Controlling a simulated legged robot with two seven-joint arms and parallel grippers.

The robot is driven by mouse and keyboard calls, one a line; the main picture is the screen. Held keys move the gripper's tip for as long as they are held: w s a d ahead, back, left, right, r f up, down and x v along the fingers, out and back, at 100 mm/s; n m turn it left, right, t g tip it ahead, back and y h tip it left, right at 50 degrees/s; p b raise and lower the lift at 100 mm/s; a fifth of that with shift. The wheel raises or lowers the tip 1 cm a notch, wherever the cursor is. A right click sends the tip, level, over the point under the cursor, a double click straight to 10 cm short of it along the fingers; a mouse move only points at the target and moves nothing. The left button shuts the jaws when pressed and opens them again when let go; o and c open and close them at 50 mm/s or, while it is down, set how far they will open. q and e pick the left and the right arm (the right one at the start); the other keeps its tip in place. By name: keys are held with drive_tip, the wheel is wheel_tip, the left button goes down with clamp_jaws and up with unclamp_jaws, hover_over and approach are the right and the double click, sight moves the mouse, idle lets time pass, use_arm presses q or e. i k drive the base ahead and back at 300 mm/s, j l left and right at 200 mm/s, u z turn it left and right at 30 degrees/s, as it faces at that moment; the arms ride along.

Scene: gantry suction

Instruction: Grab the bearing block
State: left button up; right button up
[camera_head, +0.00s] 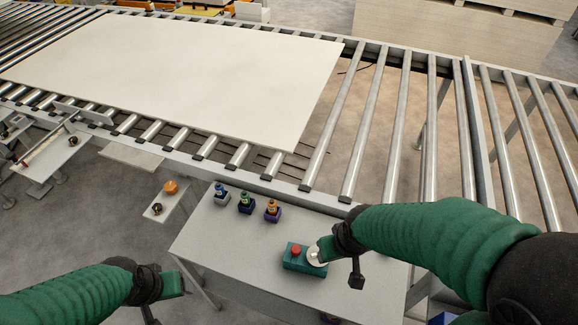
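A teal block (296,263) with a red button-like top stands on the grey side table (225,245). I cannot tell whether it is the bearing block. My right gripper (322,253) is at the block's right end, with a pale round part by its tip; whether it touches the block is unclear. Its fingers are too small to tell open from shut. My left gripper (175,284) is low, left of the table and well apart from the block. Its fingers are not clear and I see nothing held in it.
Behind is a roller conveyor (365,120) bearing a large pale board (180,75). A small shelf (165,205) holds an orange knob (170,187).

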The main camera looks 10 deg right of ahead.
sight(302, 264)
drive_tip(key=i+j+z, duration=0.15)
drive_tip(key=j+z, duration=0.65)
drive_tip(key=i+j+z, duration=0.1)
drive_tip(key=j+z, duration=0.3)
